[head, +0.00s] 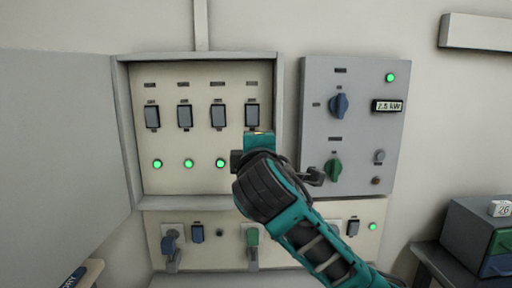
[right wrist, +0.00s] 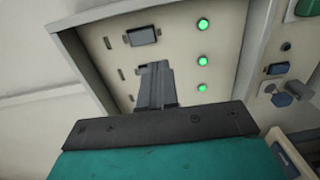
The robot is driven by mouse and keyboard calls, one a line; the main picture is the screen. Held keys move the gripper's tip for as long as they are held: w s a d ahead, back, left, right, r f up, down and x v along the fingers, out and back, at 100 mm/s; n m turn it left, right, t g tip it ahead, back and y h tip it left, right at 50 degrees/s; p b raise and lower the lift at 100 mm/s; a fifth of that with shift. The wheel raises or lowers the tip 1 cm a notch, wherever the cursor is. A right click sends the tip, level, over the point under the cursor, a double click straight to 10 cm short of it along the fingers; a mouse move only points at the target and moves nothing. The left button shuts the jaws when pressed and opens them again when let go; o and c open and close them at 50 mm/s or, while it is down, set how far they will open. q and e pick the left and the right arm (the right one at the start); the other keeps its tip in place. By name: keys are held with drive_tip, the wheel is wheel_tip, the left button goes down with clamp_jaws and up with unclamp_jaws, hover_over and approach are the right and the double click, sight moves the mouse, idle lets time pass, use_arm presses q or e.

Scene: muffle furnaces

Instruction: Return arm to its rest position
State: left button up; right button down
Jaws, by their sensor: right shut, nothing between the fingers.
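My right arm comes in from the lower right in the head view, and its gripper (head: 259,141) is in front of the right part of the open switch cabinet (head: 205,72). The right gripper's fingers (right wrist: 156,72) show in the right wrist view. They are shut with nothing between them and point at the cabinet's switch panel, over one of the switch positions. I cannot tell whether they touch it. The hand hides the lower right part of the panel in the head view. My left gripper is in neither view.
The cabinet has a row of dark rocker switches (head: 184,116) and green lamps (head: 188,163). Its door (head: 60,140) stands open at left. A grey control box (head: 350,75) with blue and green knobs is at right. Below is a socket strip (head: 200,262) with plugs.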

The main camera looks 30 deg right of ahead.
idle(0.3)
drive_tip(key=a+f+m+g+y, duration=0.1)
drive_tip(key=a+f+y, duration=0.3)
drive_tip(key=f, duration=1)
drive_tip(key=a+f+g+y, duration=0.1)
drive_tip(key=a+f+y, duration=0.35)
drive_tip(key=f, duration=0.95)
drive_tip(key=s+a+f+m+g+y, duration=0.1)
drive_tip(key=s+f+m, duration=0.3)
drive_tip(key=s+f, duration=0.5)
drive_tip(key=s+a+f+m+g+y, duration=0.1)
drive_tip(key=s+a+f+m, duration=0.3)
drive_tip(key=s+f, duration=0.5)
drive_tip(key=shift+s+f, duration=0.3)
drive_tip(key=shift+f, duration=0.3)
drive_tip(key=shift+y, duration=0.25)
